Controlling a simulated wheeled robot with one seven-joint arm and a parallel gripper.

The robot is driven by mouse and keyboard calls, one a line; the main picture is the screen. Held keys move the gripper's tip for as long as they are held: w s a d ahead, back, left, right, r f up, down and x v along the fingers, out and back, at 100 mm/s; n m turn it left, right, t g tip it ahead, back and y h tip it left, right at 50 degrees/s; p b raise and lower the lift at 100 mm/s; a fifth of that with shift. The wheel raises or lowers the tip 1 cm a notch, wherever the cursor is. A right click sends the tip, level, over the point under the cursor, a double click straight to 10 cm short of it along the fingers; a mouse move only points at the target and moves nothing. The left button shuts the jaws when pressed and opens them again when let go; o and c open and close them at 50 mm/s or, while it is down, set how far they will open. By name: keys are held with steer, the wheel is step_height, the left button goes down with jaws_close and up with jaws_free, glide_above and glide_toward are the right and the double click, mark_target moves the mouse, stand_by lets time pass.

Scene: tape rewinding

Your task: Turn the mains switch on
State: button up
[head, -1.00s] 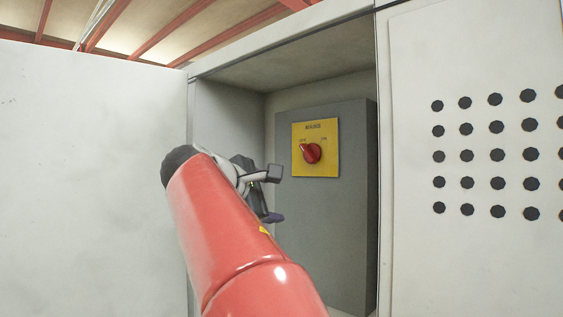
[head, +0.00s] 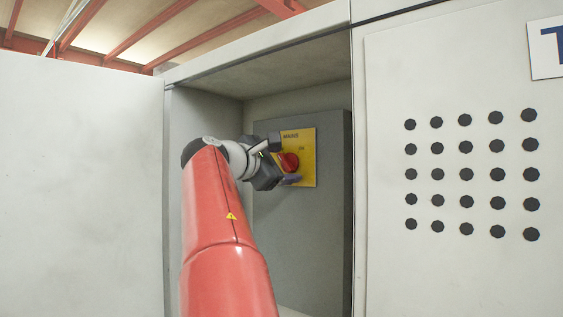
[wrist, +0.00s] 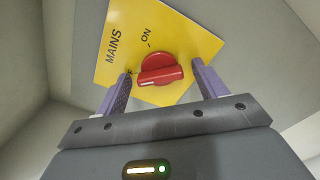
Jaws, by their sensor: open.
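The mains switch is a red rotary knob (head: 289,162) on a yellow plate (head: 306,172), fixed to a grey box inside the open cabinet. In the wrist view the knob (wrist: 158,72) lies between the two purple fingers of my gripper (wrist: 161,86). The plate reads MAINS, with ON marked near the knob. The fingers are open, one on each side of the knob, with small gaps; contact cannot be made out. In the head view my gripper (head: 284,160) partly hides the plate and the knob's left side.
A pale open door (head: 80,180) is at left. A panel with rows of dark holes (head: 455,260) is at right.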

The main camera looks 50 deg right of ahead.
steer(key=c, duration=1)
steer(key=shift+m, duration=0.4)
steer(key=m, duration=0.2)
steer(key=shift+m, duration=0.4)
steer(key=m+b, duration=0.1)
steer(key=m, duration=0.3)
steer(key=shift+f+m, duration=0.1)
steer(key=shift+m, duration=0.2)
steer(key=m+b, duration=0.1)
steer(key=m, duration=0.2)
steer(key=shift+m, duration=0.3)
steer(key=shift+m+b, duration=0.4)
steer(key=shift+m, duration=1.7)
